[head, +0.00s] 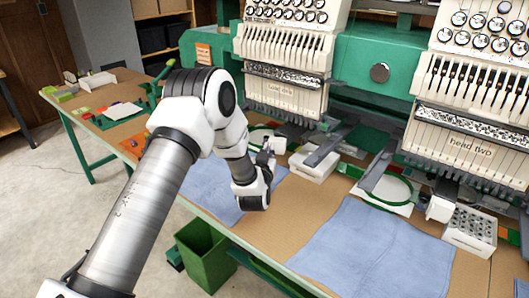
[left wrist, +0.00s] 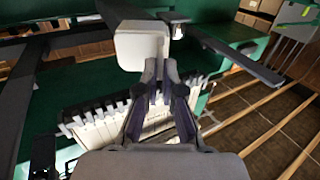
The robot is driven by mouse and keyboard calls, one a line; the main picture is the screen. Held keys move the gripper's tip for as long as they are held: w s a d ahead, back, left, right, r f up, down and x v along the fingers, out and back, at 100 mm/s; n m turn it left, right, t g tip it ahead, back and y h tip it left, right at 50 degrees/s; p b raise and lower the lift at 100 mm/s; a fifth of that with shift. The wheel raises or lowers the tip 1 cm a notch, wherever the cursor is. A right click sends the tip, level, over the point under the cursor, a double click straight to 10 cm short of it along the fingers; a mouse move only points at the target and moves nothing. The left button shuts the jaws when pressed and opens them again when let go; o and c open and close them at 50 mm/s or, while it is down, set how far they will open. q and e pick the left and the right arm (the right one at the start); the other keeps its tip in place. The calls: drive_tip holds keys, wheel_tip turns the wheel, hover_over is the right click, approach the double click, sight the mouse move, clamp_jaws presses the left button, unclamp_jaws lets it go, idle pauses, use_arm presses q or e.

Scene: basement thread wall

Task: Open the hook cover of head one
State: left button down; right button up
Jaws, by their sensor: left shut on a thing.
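Head one (head: 282,91) of the green and white embroidery machine stands behind my left arm, with its label on the lower panel. A small white block that looks like its hook cover (head: 278,145) sits at the table's back, under that head. My left gripper (head: 267,156) is at the block's near side. In the left wrist view, the fingertips (left wrist: 160,72) are closed together at the lower edge of the white cover (left wrist: 140,46), gripping it. How far the cover has swung is hard to tell. My right gripper is in neither view.
Blue cloths (head: 375,250) lie on the table. A white tray (head: 313,164) and grey arms stand right of my gripper. A green bin (head: 205,258) stands on the floor.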

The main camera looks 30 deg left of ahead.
use_arm(q)
drive_tip(key=shift+d+n+g+y+b, duration=0.25)
drive_tip(key=shift+d+n+g+y, duration=0.4)
drive_tip(key=shift+n+g+y, duration=0.35)
drive_tip(key=shift+d+n+g+y+b, duration=0.3)
drive_tip(key=shift+d+n+g+y, duration=0.4)
drive_tip(key=shift+y, duration=0.5)
drive_tip(key=shift+d+n+g+y+b, duration=0.25)
drive_tip(key=shift+d+n+g+y, duration=0.4)
drive_tip(key=shift+n+y, duration=0.35)
drive_tip(key=c, duration=1.3)
unclamp_jaws()
drive_tip(key=shift+f, duration=0.1)
